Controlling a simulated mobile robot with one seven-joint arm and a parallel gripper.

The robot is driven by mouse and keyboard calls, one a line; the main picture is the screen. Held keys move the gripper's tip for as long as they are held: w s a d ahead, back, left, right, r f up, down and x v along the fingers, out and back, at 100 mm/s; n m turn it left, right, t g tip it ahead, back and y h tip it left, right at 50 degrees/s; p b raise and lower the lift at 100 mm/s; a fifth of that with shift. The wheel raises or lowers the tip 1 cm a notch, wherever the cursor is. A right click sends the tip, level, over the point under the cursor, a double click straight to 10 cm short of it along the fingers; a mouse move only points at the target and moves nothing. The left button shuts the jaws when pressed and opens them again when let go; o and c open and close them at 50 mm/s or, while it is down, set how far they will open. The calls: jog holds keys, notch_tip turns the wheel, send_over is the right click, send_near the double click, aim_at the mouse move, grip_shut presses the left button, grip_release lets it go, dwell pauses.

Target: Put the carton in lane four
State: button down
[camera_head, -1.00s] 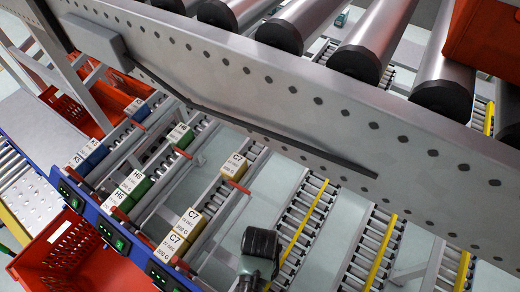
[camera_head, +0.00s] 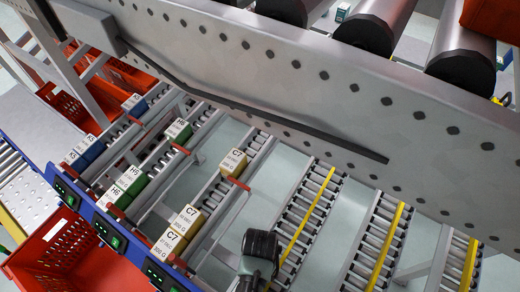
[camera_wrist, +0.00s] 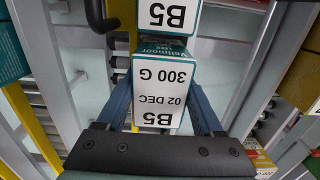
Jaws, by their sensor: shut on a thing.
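In the wrist view a carton (camera_wrist: 165,72) with a white label reading B5, 300 G, 02 DEC and a teal edge is between the blue fingers of my gripper (camera_wrist: 161,104), which is shut on it. Its label looks upside down. A second B5 carton (camera_wrist: 168,16) shows just beyond it. In the head view, roller lanes run side by side: blue K5 cartons (camera_head: 87,148), green H6 cartons (camera_head: 130,180), yellow C7 cartons (camera_head: 187,220), then an empty lane (camera_head: 312,220) with a yellow strip. No lane numbers are readable. My fingers and the held carton are hidden there.
A perforated grey beam (camera_head: 270,75) with a black rod crosses above the lanes. Further lanes with yellow strips (camera_head: 385,245) to the right show no cartons. A red tote (camera_head: 65,250) stands at the lower left. Large rollers (camera_head: 375,25) lie behind the beam.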

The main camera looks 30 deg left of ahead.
grip_release()
notch_tip(320, 180, up, 13)
dwell(0.8)
dwell(0.5)
